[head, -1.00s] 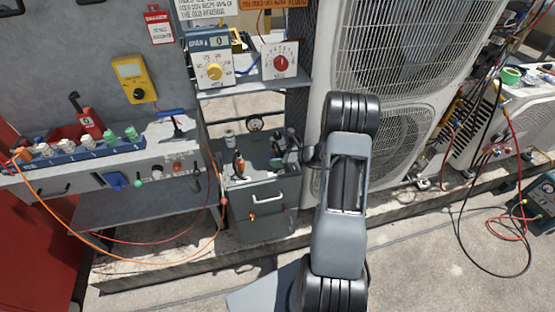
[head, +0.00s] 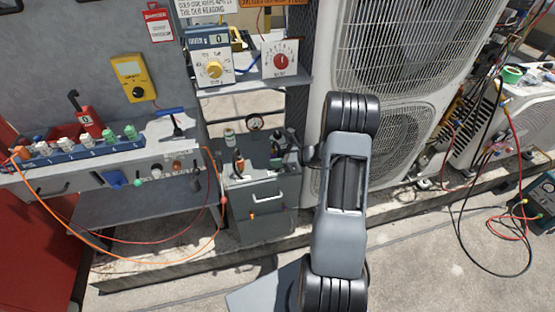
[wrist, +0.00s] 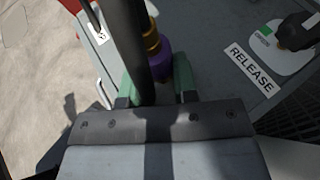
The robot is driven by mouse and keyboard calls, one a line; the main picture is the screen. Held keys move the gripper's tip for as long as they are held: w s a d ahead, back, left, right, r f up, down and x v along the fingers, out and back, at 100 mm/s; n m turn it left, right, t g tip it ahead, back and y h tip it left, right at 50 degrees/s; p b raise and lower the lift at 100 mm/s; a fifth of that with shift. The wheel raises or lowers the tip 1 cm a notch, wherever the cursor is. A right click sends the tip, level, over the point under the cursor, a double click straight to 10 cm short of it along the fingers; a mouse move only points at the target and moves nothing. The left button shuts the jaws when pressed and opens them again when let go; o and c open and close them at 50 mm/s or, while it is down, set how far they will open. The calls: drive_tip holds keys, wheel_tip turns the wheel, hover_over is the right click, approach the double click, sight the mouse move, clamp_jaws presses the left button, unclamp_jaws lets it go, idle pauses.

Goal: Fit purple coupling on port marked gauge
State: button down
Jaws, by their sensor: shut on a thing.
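In the wrist view, the purple coupling (wrist: 158,66) with brass-coloured rings sits between the two green fingertips of my gripper (wrist: 158,88). The gripper is shut on it. A dark, thick bar crosses in front and hides part of the coupling and of the left finger. The coupling is over a grey surface; I cannot tell whether it touches anything. In the head view, the gripper end is small and dark above the grey cabinet (head: 262,195), partly hidden by my arm. I cannot read a gauge mark on any port.
A RELEASE label (wrist: 251,68) and a pale plate with a dark knob (wrist: 298,35) lie right of the gripper. In the head view, a condenser (head: 395,60) stands behind my arm. A shelf with dial boxes (head: 212,68) is above the cabinet. An orange hose (head: 150,262) hangs at left.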

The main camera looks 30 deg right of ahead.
drive_tip(key=shift+f, duration=0.15)
drive_tip(key=c, duration=0.8)
unclamp_jaws()
wheel_tip(320, 180, up, 8)
drive_tip(key=p, duration=0.5)
drive_tip(key=shift+f, duration=0.25)
